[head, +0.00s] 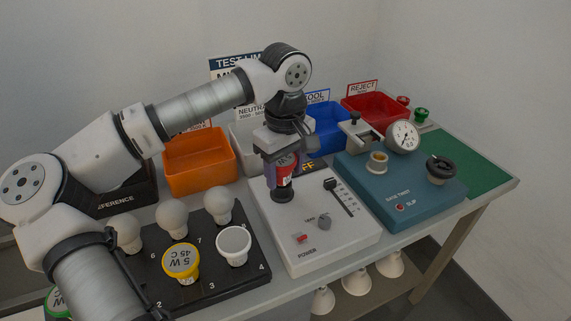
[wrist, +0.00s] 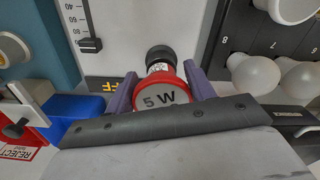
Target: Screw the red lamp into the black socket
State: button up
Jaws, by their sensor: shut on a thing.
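The red lamp (head: 286,171) is upright in my gripper (head: 282,178), over the white power box. The lamp's lower end lines up with the socket. I cannot tell whether it has entered the thread.
The white box (head: 337,251) has a slider, a knob and a red switch. A black tray (head: 250,273) with several lamps stands left. A blue torque-test box (head: 440,204) with a dial stands right. Orange (head: 201,178), blue and red bins stand behind.

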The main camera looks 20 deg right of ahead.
jog(key=m, duration=0.3)
jog(key=shift+s+f+m, duration=0.1)
jog(key=shift+s+m, duration=0.15)
jog(key=shift+m, duration=0.05)
jog(key=o, duration=0.8)
jog(key=shift+o, duration=0.2)
jog(key=shift+w, duration=0.1)
